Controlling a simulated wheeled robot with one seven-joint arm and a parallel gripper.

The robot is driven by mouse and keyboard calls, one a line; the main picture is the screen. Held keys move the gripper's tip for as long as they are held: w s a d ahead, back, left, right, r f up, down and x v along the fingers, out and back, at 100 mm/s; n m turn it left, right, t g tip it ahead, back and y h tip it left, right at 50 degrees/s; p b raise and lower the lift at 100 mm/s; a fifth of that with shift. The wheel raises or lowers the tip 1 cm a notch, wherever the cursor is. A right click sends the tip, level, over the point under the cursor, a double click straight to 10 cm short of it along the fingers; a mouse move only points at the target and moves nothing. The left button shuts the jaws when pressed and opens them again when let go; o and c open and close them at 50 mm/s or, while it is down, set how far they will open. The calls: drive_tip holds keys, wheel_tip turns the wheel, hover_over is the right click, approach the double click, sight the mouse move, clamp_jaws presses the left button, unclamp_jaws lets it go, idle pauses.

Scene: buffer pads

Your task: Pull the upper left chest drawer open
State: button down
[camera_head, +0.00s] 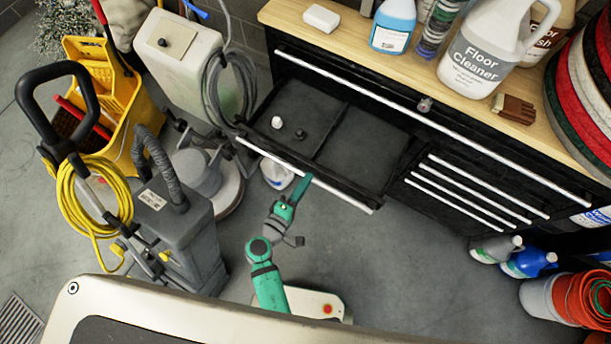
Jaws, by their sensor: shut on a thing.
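The black chest (395,192) has a light wooden top. Its upper left drawer (345,150) stands pulled out, with a divider and two small objects, one white and one dark, inside. A long silver handle bar (335,190) runs along its front edge. My green arm reaches up from below, and my gripper (303,181) is at the middle of this bar, shut on it. The fingertips are small here and partly merge with the bar.
Bottles, including a floor cleaner jug (480,60), stand on the chest top. Bottles (525,262) and orange rolls (585,298) stand at right.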

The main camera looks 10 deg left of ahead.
drive_tip(key=c, duration=1.8)
unclamp_jaws()
drive_tip(key=shift+o, duration=0.2)
drive_tip(key=shift+s, duration=0.1)
drive_tip(key=v, duration=1)
drive_tip(key=shift+s+a, duration=0.15)
drive_tip(key=shift+s, duration=0.15)
drive_tip(key=shift+r, duration=0.1)
